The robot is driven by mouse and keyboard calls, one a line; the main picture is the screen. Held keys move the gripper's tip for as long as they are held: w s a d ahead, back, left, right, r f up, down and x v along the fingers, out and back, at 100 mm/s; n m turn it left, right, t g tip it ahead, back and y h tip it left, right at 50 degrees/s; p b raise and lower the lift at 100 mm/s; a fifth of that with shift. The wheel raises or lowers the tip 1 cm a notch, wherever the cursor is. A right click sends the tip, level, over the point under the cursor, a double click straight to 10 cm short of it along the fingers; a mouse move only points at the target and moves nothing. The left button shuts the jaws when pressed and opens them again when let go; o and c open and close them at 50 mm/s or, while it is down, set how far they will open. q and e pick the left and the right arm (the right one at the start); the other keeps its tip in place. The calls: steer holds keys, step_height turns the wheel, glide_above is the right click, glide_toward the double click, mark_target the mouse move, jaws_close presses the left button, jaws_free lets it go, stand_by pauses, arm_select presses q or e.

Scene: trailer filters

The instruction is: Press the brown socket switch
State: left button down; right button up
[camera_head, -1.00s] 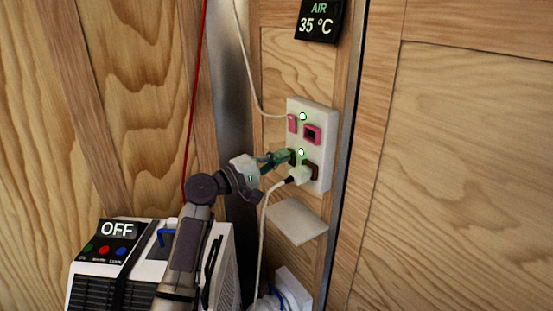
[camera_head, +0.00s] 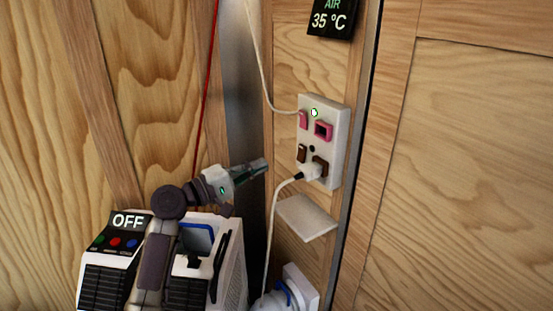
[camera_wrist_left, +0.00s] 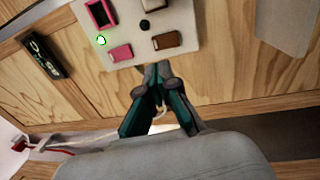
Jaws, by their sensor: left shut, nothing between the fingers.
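The white socket panel (camera_head: 335,118) is on the wooden wall. Its small brown switch (camera_head: 301,153) is at the lower left, beside a brown socket (camera_head: 321,164) holding a white plug. The lamp (camera_head: 312,148) above that socket is dark. My left gripper (camera_head: 264,164) is shut and empty, left of the brown switch and apart from it. In the left wrist view, the shut fingertips (camera_wrist_left: 157,72) point toward the panel, near the brown switch (camera_wrist_left: 167,40). The dark lamp (camera_wrist_left: 144,25) also shows there. My right gripper is not in view.
A pink switch (camera_head: 303,120) and pink socket (camera_head: 323,130) sit above, with a lit green lamp (camera_head: 314,112). A white cable hangs from the plug. A white shelf (camera_head: 307,217) is below the panel. A white appliance reading OFF (camera_head: 128,221) stands at lower left.

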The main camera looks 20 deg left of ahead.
arm_select(q)
steer(key=shift+v, duration=1.2)
